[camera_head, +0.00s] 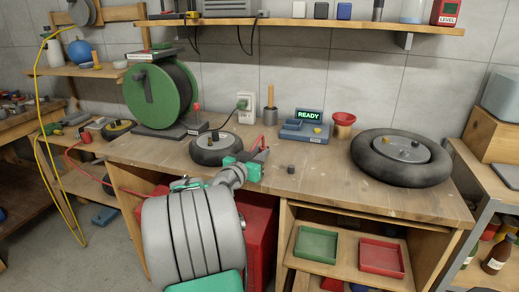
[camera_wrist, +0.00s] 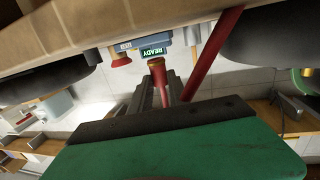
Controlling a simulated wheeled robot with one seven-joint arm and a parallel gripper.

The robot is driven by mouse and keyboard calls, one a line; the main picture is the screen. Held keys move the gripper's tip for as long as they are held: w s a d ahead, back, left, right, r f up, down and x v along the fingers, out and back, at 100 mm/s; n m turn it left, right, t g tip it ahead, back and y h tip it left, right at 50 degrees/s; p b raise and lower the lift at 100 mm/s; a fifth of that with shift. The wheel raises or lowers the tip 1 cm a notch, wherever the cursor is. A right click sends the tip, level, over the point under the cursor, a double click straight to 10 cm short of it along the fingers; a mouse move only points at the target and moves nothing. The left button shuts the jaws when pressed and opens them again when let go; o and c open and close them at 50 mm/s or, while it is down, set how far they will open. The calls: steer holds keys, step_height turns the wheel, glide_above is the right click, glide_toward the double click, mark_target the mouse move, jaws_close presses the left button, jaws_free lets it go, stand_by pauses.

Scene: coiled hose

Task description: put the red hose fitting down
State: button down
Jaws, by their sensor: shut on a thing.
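My gripper (camera_head: 259,152) is over the workbench, in front of the grey device with the READY display. In the wrist view my gripper (camera_wrist: 163,90) is shut on the red hose fitting (camera_wrist: 158,75), which has a brass-coloured end pointing toward the bench. In the head view only a little red shows at the jaws, and the fitting is partly hidden. A red hose (camera_wrist: 213,52) runs close beside the fingers in the wrist view. I cannot tell whether the fitting touches the bench.
The workbench (camera_head: 315,190) has a wheel (camera_head: 215,148) left of my gripper and a large tyre (camera_head: 402,157) at right. Bare wood lies between block and tyre.

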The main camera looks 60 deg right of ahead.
steer(key=shift+f+b, duration=0.3)
steer(key=shift+f, duration=0.9)
steer(key=shift+f+b, duration=0.65)
steer(key=shift+b, duration=0.05)
steer(key=c, duration=1.2)
jaws_free()
steer(key=shift+o, duration=0.2)
steer(key=shift+a, duration=0.1)
